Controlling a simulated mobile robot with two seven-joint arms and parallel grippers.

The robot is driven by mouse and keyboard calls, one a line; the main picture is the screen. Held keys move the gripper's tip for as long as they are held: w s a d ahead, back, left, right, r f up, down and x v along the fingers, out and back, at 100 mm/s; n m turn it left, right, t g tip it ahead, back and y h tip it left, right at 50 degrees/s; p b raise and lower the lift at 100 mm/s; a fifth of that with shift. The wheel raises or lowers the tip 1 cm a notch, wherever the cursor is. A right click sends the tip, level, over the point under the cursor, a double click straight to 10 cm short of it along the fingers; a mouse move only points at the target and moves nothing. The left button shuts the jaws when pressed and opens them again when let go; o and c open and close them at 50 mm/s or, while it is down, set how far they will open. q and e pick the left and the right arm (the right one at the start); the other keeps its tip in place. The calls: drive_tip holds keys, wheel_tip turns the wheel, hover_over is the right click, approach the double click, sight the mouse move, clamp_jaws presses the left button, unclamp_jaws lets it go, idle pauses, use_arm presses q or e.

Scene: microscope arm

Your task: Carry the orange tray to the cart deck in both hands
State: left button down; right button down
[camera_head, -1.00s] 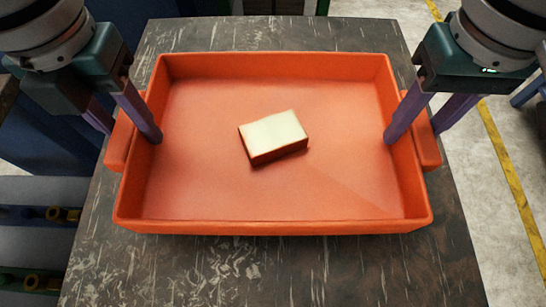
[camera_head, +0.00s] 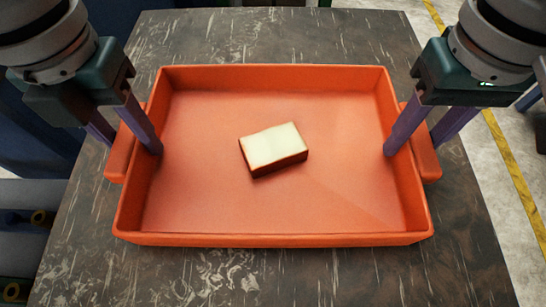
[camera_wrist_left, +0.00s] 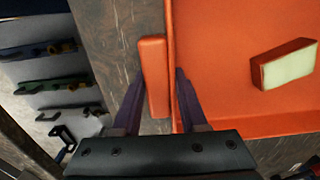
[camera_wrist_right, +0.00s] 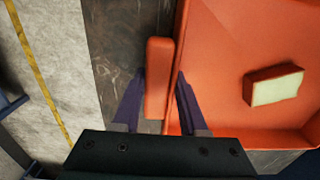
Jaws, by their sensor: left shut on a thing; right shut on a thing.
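The orange tray (camera_head: 270,239) is level, with its open side up, over a dark streaked tabletop. I cannot tell whether it touches the top or hangs just above it. A pale-topped block (camera_head: 274,146) with reddish-brown sides lies inside, near the middle. My left gripper (camera_head: 135,148) is shut on the tray's left handle (camera_wrist_left: 154,75), one finger inside the wall and one outside. My right gripper (camera_head: 412,148) is shut on the right handle (camera_wrist_right: 158,75) in the same way. The outer fingertips are partly hidden by the handles in the head view.
The dark table (camera_head: 290,22) shows bare behind, beside and in front of the tray. Pale floor with a yellow line (camera_head: 515,180) lies to the right. Racks with coloured fittings (camera_wrist_left: 50,85) stand beyond the table's left edge. No cart deck can be identified.

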use_arm(q)
drive_tip(key=shift+c, duration=2.2)
unclamp_jaws()
use_arm(e)
drive_tip(key=shift+c, duration=2.2)
unclamp_jaws()
drive_tip(key=shift+r, duration=0.2)
use_arm(q)
wheel_tip(320, 180, up, 12)
use_arm(e)
wheel_tip(320, 180, up, 12)
drive_tip(key=shift+f, duration=0.2)
